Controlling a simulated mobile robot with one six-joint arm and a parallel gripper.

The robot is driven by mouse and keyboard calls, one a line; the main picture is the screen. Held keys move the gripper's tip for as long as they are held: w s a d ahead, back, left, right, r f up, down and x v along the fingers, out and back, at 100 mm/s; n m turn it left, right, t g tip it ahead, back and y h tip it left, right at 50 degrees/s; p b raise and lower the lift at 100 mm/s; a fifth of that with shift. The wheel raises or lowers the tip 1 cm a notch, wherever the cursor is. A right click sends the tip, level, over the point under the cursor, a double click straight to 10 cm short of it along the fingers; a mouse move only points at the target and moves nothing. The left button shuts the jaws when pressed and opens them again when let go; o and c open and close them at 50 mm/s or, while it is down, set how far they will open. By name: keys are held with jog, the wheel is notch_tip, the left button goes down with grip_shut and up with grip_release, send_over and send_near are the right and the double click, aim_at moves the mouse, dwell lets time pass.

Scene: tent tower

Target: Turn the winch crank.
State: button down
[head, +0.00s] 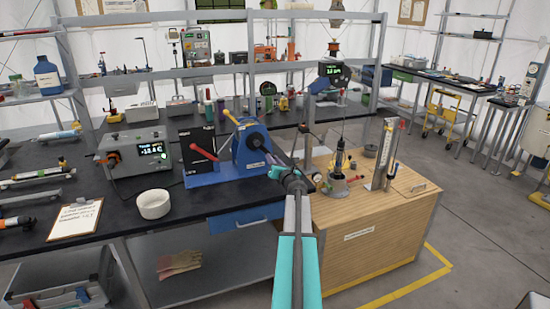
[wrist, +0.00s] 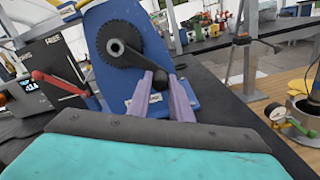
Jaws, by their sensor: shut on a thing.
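The winch (head: 250,146) is a blue housing on a blue base, standing on the black bench left of my gripper in the head view. In the wrist view, its blue face (wrist: 107,82) carries a toothed dark hub. A black crank arm (wrist: 135,58) runs from the hub down and right to a dark knob (wrist: 160,76). My gripper (wrist: 161,84) has its two purple fingers on either side of this knob and is shut on it. In the head view my gripper (head: 271,159) reaches the winch's right side, and the crank is mostly hidden there.
A red lever (head: 203,152) stands left of the winch by a black panel. A display box (head: 135,152), a white bowl (head: 153,204) and a clipboard (head: 75,220) are farther left. A wooden cabinet (head: 375,240) with a gauge and cylinder stands right.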

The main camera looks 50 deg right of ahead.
jog(key=shift+s+d+f, duration=0.1)
jog(key=c, duration=1.6)
grip_release()
jog(key=shift+s+a, duration=0.1)
jog(key=shift+a, duration=0.1)
jog(key=shift+b+v, duration=1.3)
jog(key=shift+v, duration=5.4)
